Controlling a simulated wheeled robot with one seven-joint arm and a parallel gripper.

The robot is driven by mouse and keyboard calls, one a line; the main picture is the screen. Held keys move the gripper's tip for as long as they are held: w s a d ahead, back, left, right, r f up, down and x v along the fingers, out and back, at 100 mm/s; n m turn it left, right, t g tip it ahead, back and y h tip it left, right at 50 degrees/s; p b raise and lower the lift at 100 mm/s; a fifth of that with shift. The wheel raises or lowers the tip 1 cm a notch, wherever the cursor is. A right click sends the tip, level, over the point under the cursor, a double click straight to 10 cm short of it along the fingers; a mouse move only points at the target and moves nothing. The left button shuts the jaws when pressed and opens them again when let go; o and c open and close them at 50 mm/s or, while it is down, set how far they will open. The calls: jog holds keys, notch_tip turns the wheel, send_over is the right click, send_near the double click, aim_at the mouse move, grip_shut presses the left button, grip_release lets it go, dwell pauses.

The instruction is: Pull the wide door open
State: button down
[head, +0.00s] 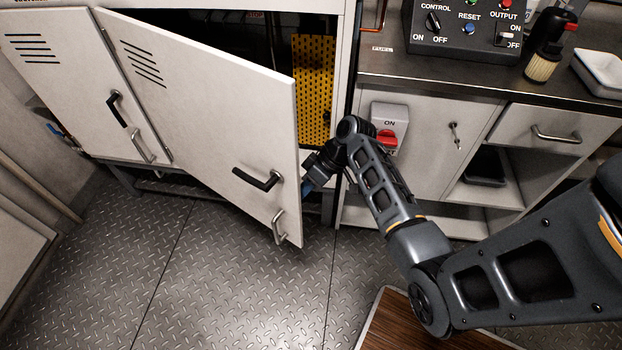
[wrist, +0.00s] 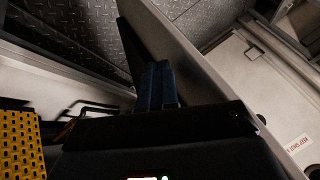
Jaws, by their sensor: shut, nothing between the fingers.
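The wide door (head: 215,110) is a white panel with vent slots, standing partly open with its free edge swung out from the cabinet. It carries a black lever handle (head: 258,180) and a silver pull (head: 279,227) near that edge. My gripper (head: 307,187) is at the door's free edge, on the inner side, partly hidden by my arm and the door. In the wrist view the blue fingers (wrist: 158,86) are together and empty, close beside the door's pale edge (wrist: 193,65). I cannot tell whether they touch it.
A yellow perforated panel (head: 314,85) shows inside the dark cabinet opening. A closed narrower door (head: 75,80) is at left. A red switch (head: 386,138) on a grey box and a counter (head: 440,75) with a control box are at right. The metal plate floor (head: 200,270) before the door is clear.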

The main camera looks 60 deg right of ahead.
jog(key=shift+a, duration=0.3)
